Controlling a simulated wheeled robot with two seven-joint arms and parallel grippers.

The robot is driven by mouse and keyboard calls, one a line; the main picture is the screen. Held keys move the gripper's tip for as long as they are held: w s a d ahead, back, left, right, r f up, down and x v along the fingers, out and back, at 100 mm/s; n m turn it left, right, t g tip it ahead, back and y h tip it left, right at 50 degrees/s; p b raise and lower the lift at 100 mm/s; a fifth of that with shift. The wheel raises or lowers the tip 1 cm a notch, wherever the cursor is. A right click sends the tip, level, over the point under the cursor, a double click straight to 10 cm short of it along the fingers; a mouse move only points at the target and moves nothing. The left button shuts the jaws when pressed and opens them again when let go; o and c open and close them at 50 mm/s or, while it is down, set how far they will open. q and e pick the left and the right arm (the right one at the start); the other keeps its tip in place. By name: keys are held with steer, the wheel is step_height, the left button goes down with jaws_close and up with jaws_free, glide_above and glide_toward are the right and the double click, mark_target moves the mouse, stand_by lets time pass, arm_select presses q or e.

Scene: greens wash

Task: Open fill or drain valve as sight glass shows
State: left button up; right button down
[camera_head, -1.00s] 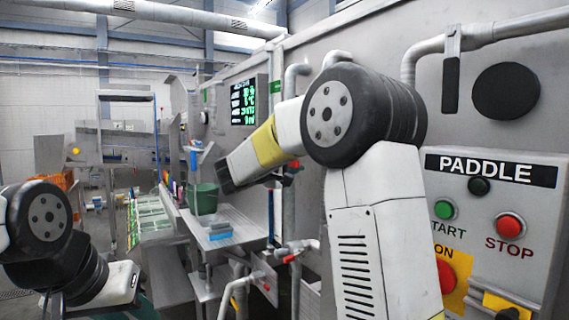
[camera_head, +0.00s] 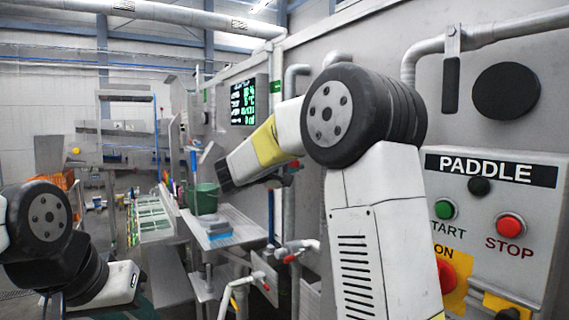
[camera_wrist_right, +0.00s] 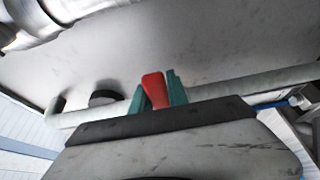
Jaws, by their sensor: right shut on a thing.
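My right gripper reaches the grey machine wall past my forearm, and its fingers are mostly hidden in the head view. In the right wrist view its teal fingers (camera_wrist_right: 159,93) are closed around a red valve handle (camera_wrist_right: 154,88). A bit of red also shows by the gripper in the head view (camera_head: 296,164). A second red handle (camera_head: 290,258) sits on pipework lower down, apart from the gripper. I cannot make out a sight glass or its level.
A dark display (camera_head: 249,101) with green text hangs on the wall. A green bucket (camera_head: 203,199) stands on a metal shelf beside a blue item (camera_head: 220,236). A PADDLE panel (camera_head: 490,170) with start (camera_head: 444,210) and stop (camera_head: 510,226) buttons is close at right.

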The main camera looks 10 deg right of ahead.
stand_by(0.6)
steer(key=shift+w+a+r+n+g+y, duration=0.15)
steer(key=shift+r+n+g+y, duration=0.2)
steer(key=shift+r+n, duration=0.6)
steer(key=shift+w+r+n+g+y, duration=0.15)
steer(key=shift+r+n+g+y, duration=0.25)
steer(key=shift+n, duration=0.85)
steer(key=shift+r, duration=0.1)
steer(key=c, duration=1.3)
jaws_free()
steer(key=v, duration=0.7)
steer(key=shift+s+a, duration=0.2)
steer(key=shift+a, duration=0.15)
